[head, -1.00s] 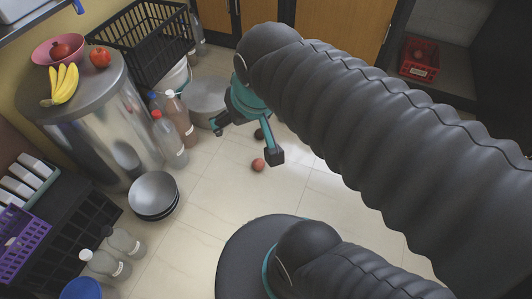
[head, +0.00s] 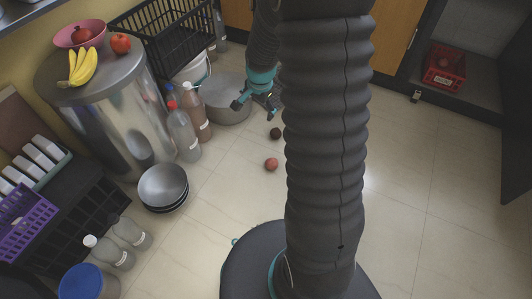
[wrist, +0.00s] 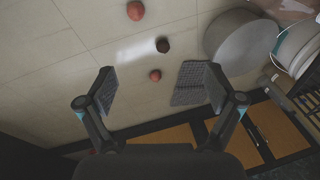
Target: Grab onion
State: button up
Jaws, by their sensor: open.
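Several round things could be the onion; I cannot tell which one is. On the tiled floor lie a reddish ball (head: 271,164) and a dark brown ball (head: 275,133). The wrist view shows a reddish ball (wrist: 136,10) at the top, the dark ball (wrist: 162,45) below it, and a smaller reddish ball (wrist: 155,75) between the spread fingers in the picture. My gripper (head: 256,108) is open and empty, above the floor near the grey pot. Its two fingers also frame the wrist view (wrist: 158,72). The smaller reddish ball does not show in the head view.
A grey pot (head: 226,108) stands left of my gripper, with bottles (head: 184,133) nearby. A steel drum (head: 115,110) carries bananas (head: 84,67), a red fruit (head: 120,43) and a pink bowl (head: 60,40). Stacked bowls (head: 162,187) sit lower left. Floor right of my arm is clear.

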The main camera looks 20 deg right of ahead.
jog(key=w+d+f+m+g+b, duration=0.1)
jog(key=d+f+m, duration=0.2)
jog(key=f, duration=0.7)
jog(key=w+d+f+m+b, duration=0.1)
jog(key=d+f+m, duration=0.1)
jog(key=f, duration=0.7)
jog(key=m, duration=0.2)
send_near(271, 162)
jog(key=shift+g, duration=0.3)
jog(key=f, duration=0.3)
jog(key=w+f+b, duration=0.1)
jog(key=f, duration=0.1)
jog(key=shift+d+f, duration=0.15)
jog(key=shift+w+d+f+b, duration=0.1)
jog(key=shift+f+b, duration=0.15)
jog(key=shift+f, duration=1.2)
jog(key=shift+w+f+b, duration=0.15)
jog(key=shift+f+b, duration=0.1)
jog(key=shift+f, duration=1.25)
jog(key=c, duration=1.3)
